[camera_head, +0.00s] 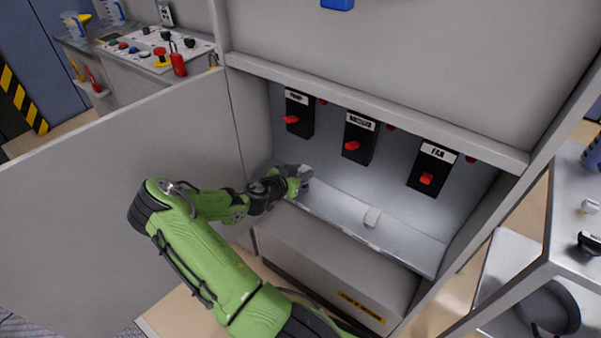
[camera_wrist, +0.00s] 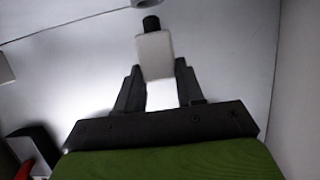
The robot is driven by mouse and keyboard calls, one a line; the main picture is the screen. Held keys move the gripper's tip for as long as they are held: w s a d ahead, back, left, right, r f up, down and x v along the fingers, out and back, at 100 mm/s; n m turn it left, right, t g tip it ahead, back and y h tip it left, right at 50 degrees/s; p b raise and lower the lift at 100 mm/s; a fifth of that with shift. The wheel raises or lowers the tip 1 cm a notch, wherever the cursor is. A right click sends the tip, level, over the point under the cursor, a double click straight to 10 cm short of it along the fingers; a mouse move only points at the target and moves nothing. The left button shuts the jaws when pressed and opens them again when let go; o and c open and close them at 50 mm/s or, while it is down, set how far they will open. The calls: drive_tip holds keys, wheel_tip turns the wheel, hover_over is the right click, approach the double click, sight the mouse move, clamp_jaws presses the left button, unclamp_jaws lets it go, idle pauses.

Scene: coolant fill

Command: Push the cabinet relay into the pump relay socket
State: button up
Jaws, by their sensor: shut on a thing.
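My gripper (camera_head: 298,178) is inside the open cabinet, low at the left end, just above the metal ledge. In the wrist view its fingers (camera_wrist: 158,88) are closed on a white block, the relay (camera_wrist: 154,54). A short black cylindrical piece (camera_wrist: 151,23) shows at the relay's far end. I cannot tell whether it is part of the relay or the pump relay socket, nor whether the relay is seated. In the head view the held relay is mostly hidden by the gripper.
A second white block (camera_head: 372,216) sits on the ledge to the right. Three black switches with red handles line the back wall: left (camera_head: 298,117), middle (camera_head: 359,140) and right (camera_head: 431,170), the last labelled FAN. The open cabinet door (camera_head: 110,200) stands left of my arm.

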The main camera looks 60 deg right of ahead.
drive_tip(key=shift+f, duration=1.4)
drive_tip(key=o, duration=1.2)
drive_tip(key=shift+a, duration=0.1)
drive_tip(key=p+v, duration=0.3)
drive_tip(key=v, duration=1.2)
drive_tip(key=shift+a, duration=0.3)
drive_tip(key=shift+w, duration=0.1)
